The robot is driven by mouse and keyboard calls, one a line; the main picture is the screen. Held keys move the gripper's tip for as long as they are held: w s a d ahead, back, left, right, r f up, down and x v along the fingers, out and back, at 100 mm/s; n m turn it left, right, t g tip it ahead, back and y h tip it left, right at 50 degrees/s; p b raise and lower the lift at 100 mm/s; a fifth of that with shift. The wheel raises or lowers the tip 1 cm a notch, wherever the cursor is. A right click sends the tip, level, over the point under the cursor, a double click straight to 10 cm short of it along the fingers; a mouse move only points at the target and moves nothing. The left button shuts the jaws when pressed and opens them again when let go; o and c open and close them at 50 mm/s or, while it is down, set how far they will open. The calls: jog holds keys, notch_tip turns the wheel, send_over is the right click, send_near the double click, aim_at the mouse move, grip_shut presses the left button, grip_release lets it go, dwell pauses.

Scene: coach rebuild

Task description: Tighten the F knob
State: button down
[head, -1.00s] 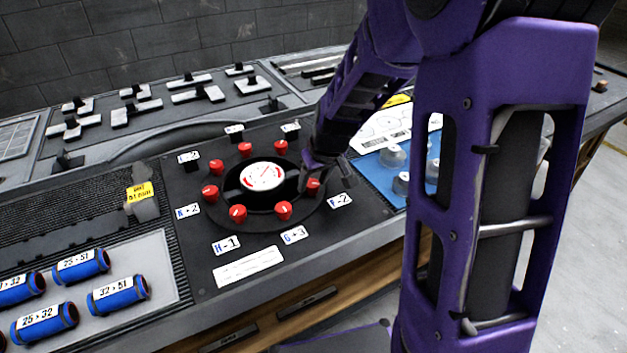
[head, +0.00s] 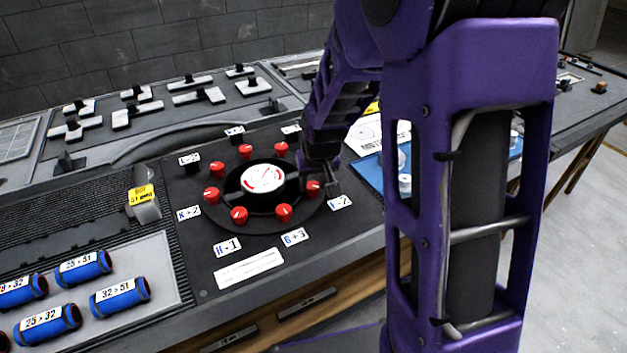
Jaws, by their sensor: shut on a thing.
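The F knob (head: 313,188) is a red knob at the right side of the black round dial plate, beside the white F-2 label (head: 340,202). My gripper (head: 321,187) reaches down from above and is shut on the F knob, with a finger showing at its right side. The gripper hides part of the knob, and its pointer mark is too small to read. A white gauge (head: 263,178) with red marks sits in the middle of the plate.
Several other red knobs ring the gauge, among them one by the G+3 label (head: 295,236). Blue cylinders (head: 119,296) lie at the lower left. A blue board (head: 368,172) with clear parts is partly behind my purple arm.

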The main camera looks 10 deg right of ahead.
jog(key=m, duration=0.1)
jog(key=m+h+p, duration=0.1)
jog(key=m, duration=0.2)
jog(key=shift+a+r+h+p, duration=0.15)
jog(key=shift+a+h+p, duration=0.1)
jog(key=shift+h+p, duration=0.15)
jog(key=m+g+h+p, duration=0.1)
jog(key=m+p, duration=0.1)
jog(key=m, duration=0.2)
jog(key=shift+w, duration=0.1)
jog(key=m+g+h+p, duration=0.1)
jog(key=m+p, duration=0.1)
jog(key=m, duration=0.1)
jog(key=shift+m, duration=0.3)
jog(key=shift+w+a+m+g+h+p, duration=0.15)
jog(key=shift+m+g+p, duration=0.2)
jog(key=shift+m+p, duration=0.4)
jog(key=shift+s+d+m+g+h+p, duration=0.15)
jog(key=shift+m+g+p, duration=0.25)
jog(key=shift+m, duration=0.55)
jog(key=shift+w+a+f, duration=0.1)
jog(key=shift+f, duration=0.1)
jog(key=shift+c, duration=2.2)
grip_release()
jog(key=shift+r, duration=0.1)
